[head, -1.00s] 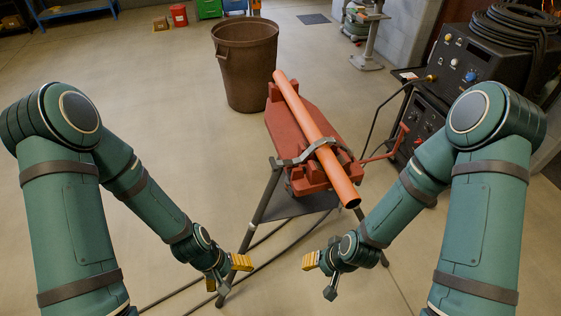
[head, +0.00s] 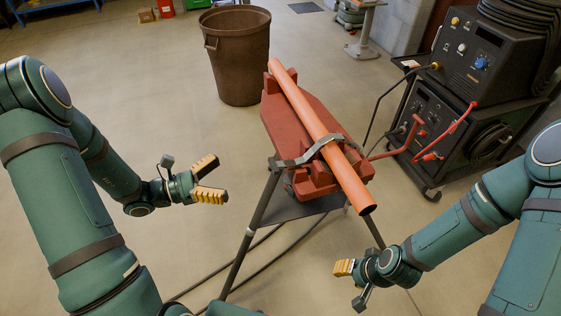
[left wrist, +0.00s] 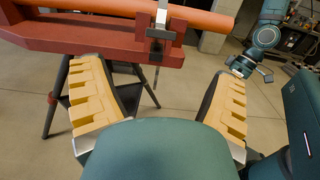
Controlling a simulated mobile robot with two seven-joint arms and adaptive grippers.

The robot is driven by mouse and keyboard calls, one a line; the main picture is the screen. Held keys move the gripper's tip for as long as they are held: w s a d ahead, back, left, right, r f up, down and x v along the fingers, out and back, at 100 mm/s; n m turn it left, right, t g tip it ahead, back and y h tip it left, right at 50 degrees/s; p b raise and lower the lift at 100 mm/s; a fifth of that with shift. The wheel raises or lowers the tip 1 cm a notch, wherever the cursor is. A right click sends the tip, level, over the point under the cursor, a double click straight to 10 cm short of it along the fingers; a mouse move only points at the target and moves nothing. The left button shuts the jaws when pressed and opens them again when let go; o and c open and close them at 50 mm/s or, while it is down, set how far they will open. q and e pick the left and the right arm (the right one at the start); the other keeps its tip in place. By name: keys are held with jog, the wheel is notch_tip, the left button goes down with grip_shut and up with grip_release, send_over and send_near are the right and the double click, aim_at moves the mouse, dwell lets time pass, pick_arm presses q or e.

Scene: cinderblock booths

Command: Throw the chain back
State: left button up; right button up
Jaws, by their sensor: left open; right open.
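A dark grey chain or strap (head: 310,152) crosses over an orange pipe (head: 318,130) on a red tripod vise (head: 290,118). Its links are too small to make out. The left wrist view shows a grey metal band (left wrist: 160,22) across the pipe (left wrist: 200,18) above the red vise body (left wrist: 90,38). My left gripper (head: 212,181) is open and empty, left of the vise and apart from it. Its yellow-padded fingers are spread in the left wrist view (left wrist: 155,85). My right gripper (head: 350,280) is open and empty, below the pipe's near end and apart from it.
A brown bin (head: 238,60) stands behind the vise. A black welding machine (head: 480,60) on a cart is at the right, with red-handled cables (head: 445,132) near the vise. The tripod's dark legs (head: 250,235) spread over cables on the floor.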

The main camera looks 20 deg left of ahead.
aim_at(271, 164)
pick_arm(q)
jog(key=b+x, duration=0.1)
jog(key=x, duration=1.2)
jog(key=shift+w+d, duration=0.1)
jog(key=shift+d, duration=0.2)
jog(key=c, duration=1.3)
jog(key=shift+r, duration=0.1)
